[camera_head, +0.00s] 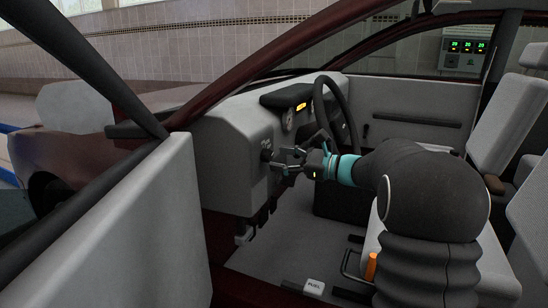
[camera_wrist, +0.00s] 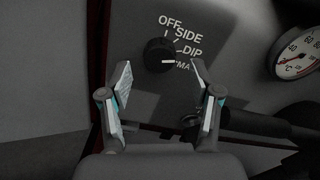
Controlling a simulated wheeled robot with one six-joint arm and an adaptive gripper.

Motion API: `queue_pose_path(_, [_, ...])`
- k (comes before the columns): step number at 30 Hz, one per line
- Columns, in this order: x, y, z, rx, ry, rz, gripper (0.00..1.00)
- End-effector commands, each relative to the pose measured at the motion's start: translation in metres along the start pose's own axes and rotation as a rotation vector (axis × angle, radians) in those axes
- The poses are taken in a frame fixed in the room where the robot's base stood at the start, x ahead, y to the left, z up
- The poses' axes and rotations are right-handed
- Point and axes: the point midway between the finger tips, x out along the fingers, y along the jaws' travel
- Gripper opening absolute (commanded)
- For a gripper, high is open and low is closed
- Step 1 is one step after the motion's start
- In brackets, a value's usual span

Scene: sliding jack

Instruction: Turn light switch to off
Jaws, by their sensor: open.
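The light switch (camera_wrist: 159,56) is a round black knob on the grey dashboard panel, with the labels OFF, SIDE, DIP and a partly covered "MA…" around its upper and right side. A pale mark on the knob points right, toward the "MA…" label. In the head view the switch (camera_head: 266,155) is a small dark knob on the dashboard's end face. My gripper (camera_wrist: 160,85) is open, with one finger on each side below the knob and nothing between them. In the head view my gripper (camera_head: 283,160) is close in front of the panel.
The steering wheel (camera_head: 336,112) stands right of and behind my gripper. A temperature gauge (camera_wrist: 297,52) is to the right of the switch. The open car door (camera_head: 125,235) is at left. A dark stalk or lever (camera_wrist: 255,122) lies right of the right finger.

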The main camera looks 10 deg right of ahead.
Motion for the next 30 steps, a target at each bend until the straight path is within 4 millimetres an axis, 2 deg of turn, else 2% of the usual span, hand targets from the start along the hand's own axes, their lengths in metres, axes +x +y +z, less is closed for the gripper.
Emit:
queue_pose_path(6, [0.021,0.000,0.000,0.000,0.000,0.001,0.63])
queue_pose_path(17, [0.024,0.000,0.000,0.000,0.001,0.000,0.63])
queue_pose_path(24, [0.024,0.000,0.000,-0.001,0.001,0.000,0.03])
queue_pose_path(30, [0.024,0.000,-0.001,-0.007,0.001,-0.001,0.03])
